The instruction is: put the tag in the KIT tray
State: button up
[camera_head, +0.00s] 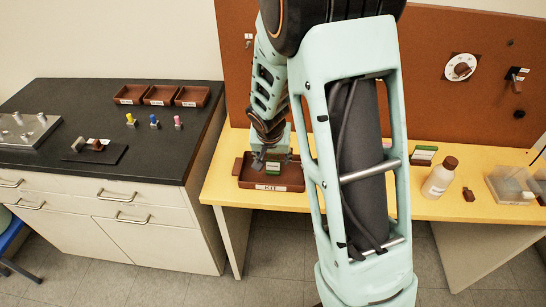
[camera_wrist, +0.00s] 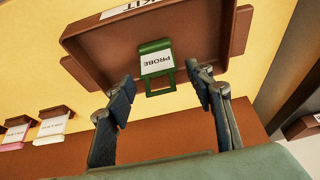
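The KIT tray (camera_head: 293,183) is a shallow brown tray with a white KIT label, on the yellow table left of my arm. It also fills the upper part of the wrist view (camera_wrist: 100,45). The tag (camera_wrist: 156,58) is green with a white label reading PROBE and an open green loop at its near end. It shows against the tray, between my fingers; whether it rests on the tray floor I cannot tell. My gripper (camera_wrist: 160,74) is over the tray, its fingers spread with gaps to both sides of the tag. In the head view the gripper (camera_head: 270,158) partly hides the tray.
A white bottle (camera_head: 437,180), a small brown item (camera_head: 468,195), a green labelled item (camera_head: 424,155) and a clear box (camera_head: 512,187) stand right of my arm. The dark counter (camera_head: 60,100) at left holds small brown trays (camera_head: 160,95) and coloured pegs (camera_head: 154,122).

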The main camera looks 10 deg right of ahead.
jog(key=shift+r, duration=0.45)
jog(key=v, duration=1.1)
jog(key=shift+s+r+p, duration=0.2)
jog(key=shift+p, duration=0.25)
